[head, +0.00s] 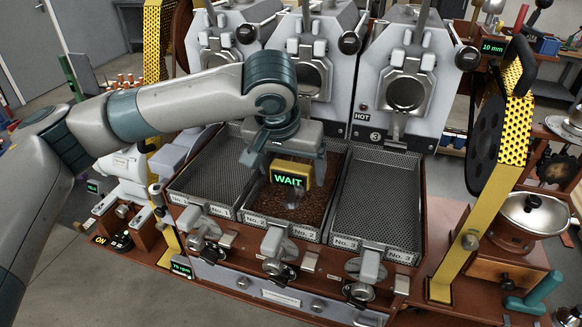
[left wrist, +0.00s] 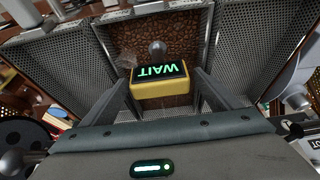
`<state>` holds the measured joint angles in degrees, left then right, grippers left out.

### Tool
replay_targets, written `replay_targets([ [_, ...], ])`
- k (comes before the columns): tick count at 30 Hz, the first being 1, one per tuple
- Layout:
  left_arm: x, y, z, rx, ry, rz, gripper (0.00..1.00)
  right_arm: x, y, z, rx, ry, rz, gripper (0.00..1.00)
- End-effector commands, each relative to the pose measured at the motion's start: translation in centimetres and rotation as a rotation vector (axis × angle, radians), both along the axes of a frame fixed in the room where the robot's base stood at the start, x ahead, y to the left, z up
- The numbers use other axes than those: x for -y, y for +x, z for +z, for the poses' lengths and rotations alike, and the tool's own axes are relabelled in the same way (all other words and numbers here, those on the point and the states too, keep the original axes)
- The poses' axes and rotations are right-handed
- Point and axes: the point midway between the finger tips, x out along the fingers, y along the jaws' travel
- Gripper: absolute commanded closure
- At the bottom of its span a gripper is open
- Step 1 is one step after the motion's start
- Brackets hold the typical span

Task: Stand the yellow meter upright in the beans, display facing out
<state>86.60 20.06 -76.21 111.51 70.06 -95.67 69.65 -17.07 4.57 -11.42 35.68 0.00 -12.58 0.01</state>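The yellow meter (head: 290,172) is over the beans (head: 268,197) in the middle tray, No. 2. Its display reads WAIT in green and faces outward, toward the head camera. It looks roughly upright; I cannot tell whether its lower end rests in the beans. My left gripper (head: 284,158) comes down on it from above and behind. A small grey rounded piece (left wrist: 157,48) shows just in front of the meter. My right gripper is not in view.
Empty mesh trays No. 1 (head: 207,172) and No. 3 (head: 378,198) flank the bean tray. Roaster drums with round doors (head: 405,93) stand close behind. Handles and knobs (head: 275,266) line the front edge. A yellow perforated frame (head: 497,150) stands at the right.

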Motion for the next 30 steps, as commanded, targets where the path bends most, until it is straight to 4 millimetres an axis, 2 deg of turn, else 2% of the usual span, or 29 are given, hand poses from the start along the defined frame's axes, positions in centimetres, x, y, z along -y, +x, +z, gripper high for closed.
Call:
replay_targets([
  [8, 0.0, 0.0, 0.3, 0.001, 0.000, 0.000, 0.16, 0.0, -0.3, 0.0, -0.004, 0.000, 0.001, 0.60],
  [14, -0.1, -0.5, 1.6, 0.002, -0.001, 0.000, 0.16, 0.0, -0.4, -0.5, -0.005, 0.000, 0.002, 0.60],
  [23, -0.7, -2.3, 6.1, 0.005, -0.002, -0.001, 0.16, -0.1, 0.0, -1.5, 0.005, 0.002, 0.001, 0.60],
  [26, -0.9, -2.9, 7.8, 0.004, -0.001, 0.000, 0.16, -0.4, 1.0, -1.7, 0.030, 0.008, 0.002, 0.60],
  [30, -1.2, -3.7, 9.7, 0.002, -0.001, 0.000, 0.16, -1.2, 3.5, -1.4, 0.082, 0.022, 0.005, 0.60],
])
